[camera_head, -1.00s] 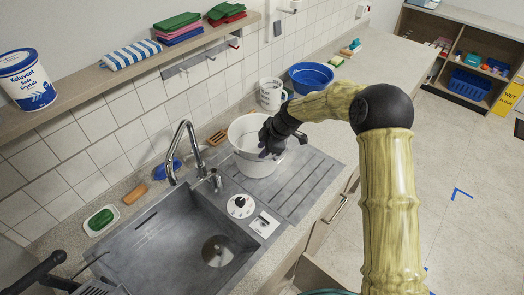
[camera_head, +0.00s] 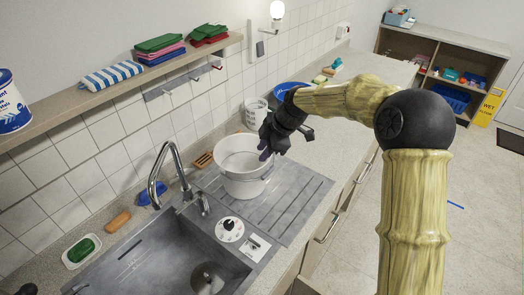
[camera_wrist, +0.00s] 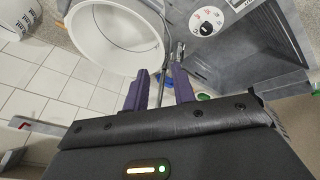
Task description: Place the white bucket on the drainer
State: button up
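The white bucket (camera_head: 243,182) stands upright on the grey ribbed drainer (camera_head: 301,192), near its back left part beside the sink. It also shows in the wrist view (camera_wrist: 88,38), with its round opening in view. My gripper (camera_head: 266,152) is at the bucket's right rim in the head view. In the wrist view its two purple fingers (camera_wrist: 160,88) are spread apart, with nothing held between them. They are just outside the bucket's rim; whether one touches it I cannot tell.
The sink (camera_head: 165,255) and its tall tap (camera_head: 166,165) lie left of the bucket. A white measuring jug (camera_head: 256,112) and a blue basin (camera_head: 290,92) stand behind it. A shelf (camera_head: 120,85) runs along the wall. The drainer's right part is clear.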

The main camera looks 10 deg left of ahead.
jog(key=shift+s, duration=0.1)
dwell(0.3)
jog(key=s+d+m+h, duration=0.1)
jog(key=s+d+m, duration=0.6)
jog(key=d, duration=0.3)
jog(key=s+d+f+m+t+h, duration=0.1)
jog(key=s+d+m+h, duration=0.1)
jog(key=s+d+m, duration=0.5)
jog(key=s+d+f+m+h, duration=0.1)
jog(key=s+d+m+h, duration=0.1)
jog(key=s+d+m, duration=0.6)
jog(key=d+m, duration=0.1)
jog(key=d, duration=0.5)
jog(key=shift+f+t, duration=0.2)
jog(key=shift+t, duration=0.2)
